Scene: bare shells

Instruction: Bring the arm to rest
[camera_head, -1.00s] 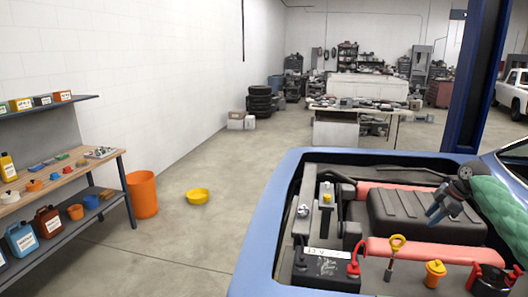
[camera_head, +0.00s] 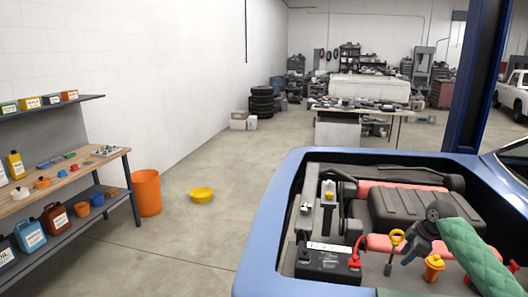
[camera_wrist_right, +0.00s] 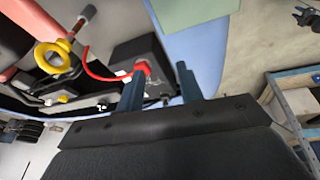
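My right arm (camera_head: 470,240), with a green sleeve, comes in from the lower right in the head view. Its dark gripper (camera_head: 408,257) hangs over the open engine bay, near the yellow ring-handled dipstick (camera_head: 397,237). In the right wrist view, the two blue-grey fingers of the right gripper (camera_wrist_right: 160,90) stand apart with nothing held. The red battery clamp (camera_wrist_right: 142,68) shows beyond them. My left gripper is not in the head view. A small dark shape (camera_wrist_right: 308,18) at the top right of the wrist view may be it; it is too small to tell its state.
The blue car (camera_head: 262,235) has its engine bay open, with a black battery (camera_head: 325,265) and an orange cap (camera_head: 433,267) below the right gripper. A workbench (camera_head: 110,165) is at left. An orange bin (camera_head: 146,192) and yellow bowl (camera_head: 201,195) stand on otherwise clear floor.

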